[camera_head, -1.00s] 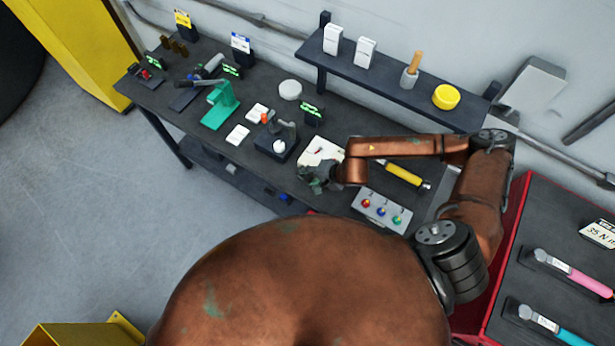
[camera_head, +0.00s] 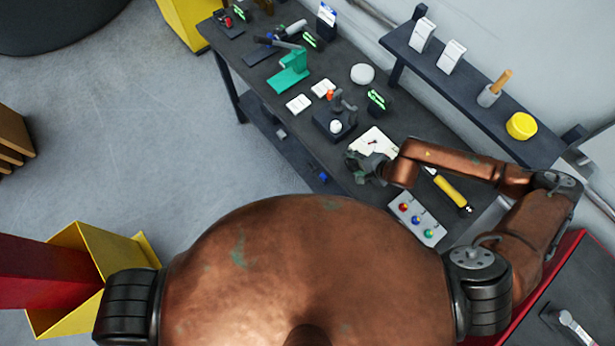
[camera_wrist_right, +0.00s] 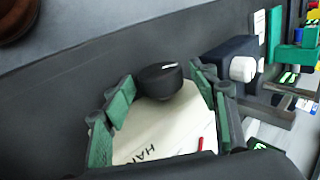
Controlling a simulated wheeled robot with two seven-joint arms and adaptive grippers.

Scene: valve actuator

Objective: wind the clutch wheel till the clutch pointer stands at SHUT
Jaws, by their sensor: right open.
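A white plate (camera_head: 373,139) with a small red pointer lies on the workbench in the head view. The plate (camera_wrist_right: 150,140) fills the middle of the right wrist view, with partly covered lettering starting "HA" and the red pointer (camera_wrist_right: 200,143) near its right side. A black round knob (camera_wrist_right: 160,81) with a white mark, seemingly the clutch wheel, stands at the plate's far edge. My right gripper (camera_wrist_right: 163,90) is open, its green-padded fingers on either side of the knob; contact is unclear. In the head view my right gripper (camera_head: 366,166) is at the plate's near edge. SHUT is not legible. My left gripper is out of view.
A grey box with coloured buttons (camera_head: 417,218) and a yellow-handled tool (camera_head: 451,190) lie near my right arm. A dark block with a white knob (camera_head: 335,122) and a green stand (camera_head: 290,71) are farther left. A wall shelf (camera_head: 475,95) runs behind the bench.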

